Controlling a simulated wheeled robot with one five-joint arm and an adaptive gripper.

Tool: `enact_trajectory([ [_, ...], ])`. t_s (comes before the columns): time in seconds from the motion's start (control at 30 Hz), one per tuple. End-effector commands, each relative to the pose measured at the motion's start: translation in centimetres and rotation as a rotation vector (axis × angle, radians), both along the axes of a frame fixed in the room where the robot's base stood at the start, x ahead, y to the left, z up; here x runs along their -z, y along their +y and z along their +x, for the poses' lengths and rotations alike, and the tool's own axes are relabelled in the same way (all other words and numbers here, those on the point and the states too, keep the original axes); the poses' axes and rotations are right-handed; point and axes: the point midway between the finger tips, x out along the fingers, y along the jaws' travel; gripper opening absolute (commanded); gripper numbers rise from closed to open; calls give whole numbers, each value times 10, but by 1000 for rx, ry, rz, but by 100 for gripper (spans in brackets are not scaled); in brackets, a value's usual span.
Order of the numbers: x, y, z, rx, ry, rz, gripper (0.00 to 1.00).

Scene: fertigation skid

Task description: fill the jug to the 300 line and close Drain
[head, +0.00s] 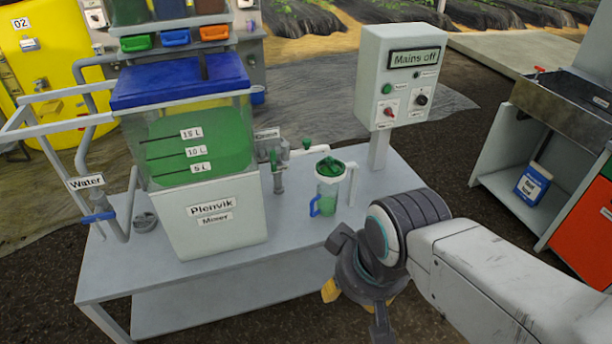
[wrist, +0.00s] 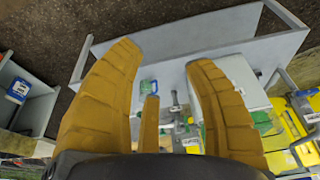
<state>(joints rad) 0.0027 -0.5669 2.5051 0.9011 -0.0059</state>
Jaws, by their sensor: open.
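The clear jug (head: 328,188) stands on the grey bench right of the mixer tank. It has a blue handle, green at its top and green liquid inside. Its marks are too small to read, so I cannot tell the level against the 300 line. The Drain label (head: 267,134) is on the tank's right side. Beside it is a pipe fitting with a green-handled valve (head: 307,143) above the jug; its setting is unclear. My gripper (head: 355,300) is open and empty at the bench's front right, apart from the jug. Its yellow fingers (wrist: 163,58) fill the wrist view.
A cabinet (head: 500,185) is at the right.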

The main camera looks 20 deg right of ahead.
Motion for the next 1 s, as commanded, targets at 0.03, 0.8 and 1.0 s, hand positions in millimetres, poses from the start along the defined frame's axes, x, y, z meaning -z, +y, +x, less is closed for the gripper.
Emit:
enact_trajectory([
  [0.03,0,0,0,0,-1,0,48],
  [0.8,20,0,44,1,-93,0,53],
  [1.0,46,-1,129,3,-282,0,53],
])
